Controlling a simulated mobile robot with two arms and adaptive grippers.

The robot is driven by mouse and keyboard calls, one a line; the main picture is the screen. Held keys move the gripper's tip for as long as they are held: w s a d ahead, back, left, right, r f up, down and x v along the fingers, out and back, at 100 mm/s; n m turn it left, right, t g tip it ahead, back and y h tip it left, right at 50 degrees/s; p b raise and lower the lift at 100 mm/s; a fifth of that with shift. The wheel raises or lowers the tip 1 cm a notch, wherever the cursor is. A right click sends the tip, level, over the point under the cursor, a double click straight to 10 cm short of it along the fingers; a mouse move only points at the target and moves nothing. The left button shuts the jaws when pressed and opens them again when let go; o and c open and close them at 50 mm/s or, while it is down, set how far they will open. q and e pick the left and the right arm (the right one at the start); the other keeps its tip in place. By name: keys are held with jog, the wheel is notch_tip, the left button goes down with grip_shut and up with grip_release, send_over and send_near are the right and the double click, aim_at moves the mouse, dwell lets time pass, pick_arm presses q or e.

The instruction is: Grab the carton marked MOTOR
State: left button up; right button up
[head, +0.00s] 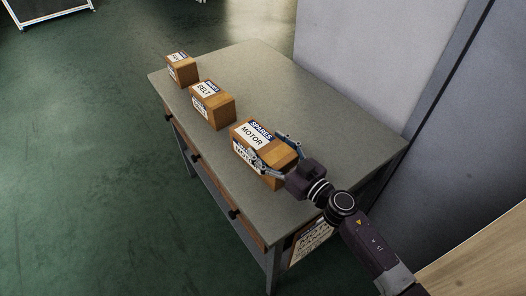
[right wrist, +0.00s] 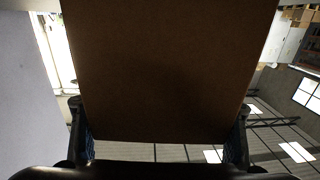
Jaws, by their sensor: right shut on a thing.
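The carton marked MOTOR (head: 262,147) is a brown box with a white label headed SPARES. In the head view it is at the near end of the grey table. My right gripper (head: 280,155) is shut on this carton, with one finger on each side of its right end. In the right wrist view the carton's brown face (right wrist: 165,75) fills the middle between the two fingers (right wrist: 160,135). I cannot tell whether the carton touches the tabletop. My left gripper is not in view.
The grey table (head: 330,140) has drawers along its front. A carton marked BELT (head: 213,105) and a smaller SPARES carton (head: 182,70) stand further along it. A grey wall panel (head: 370,50) is behind the table. Green floor is open at left.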

jog(key=shift+w+r, duration=0.1)
jog(key=shift+r, duration=0.25)
